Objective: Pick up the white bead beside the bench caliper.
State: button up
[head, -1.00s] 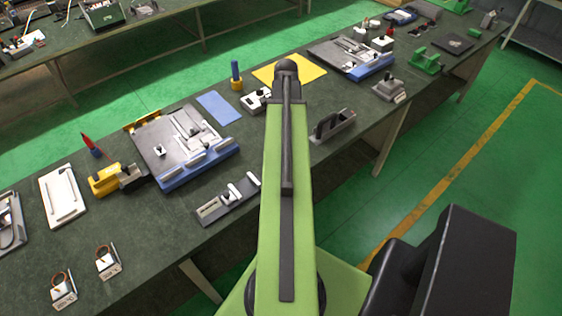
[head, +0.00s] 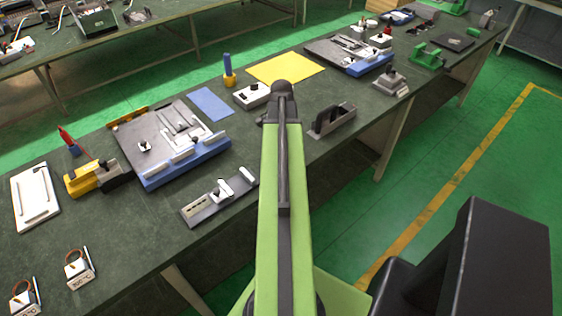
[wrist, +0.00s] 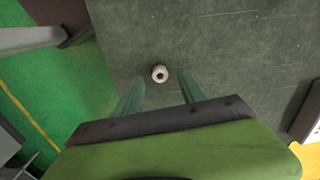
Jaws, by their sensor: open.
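The white bead (wrist: 160,74), a small ring with a dark hole, lies on the dark green bench top in the wrist view. My gripper (wrist: 161,88) is open, its two greenish fingers on either side and short of the bead, with nothing between them. I cannot tell its height above the bench. In the head view a grey base with a white sliding part (head: 219,201), which looks like the bench caliper, sits at the bench's front edge, left of my arm. The bead and my gripper are hidden in the head view.
In the wrist view a grey part (wrist: 30,38) is at upper left and a dark object (wrist: 305,115) at the right edge. Bench around the bead is clear.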

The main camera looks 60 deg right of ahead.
notch_tip(320, 180, down, 3)
jog(key=shift+r+b, duration=0.15)
jog(key=shift+b, duration=0.45)
jog(key=shift+r, duration=0.2)
grip_shut()
jog(key=shift+r, duration=0.1)
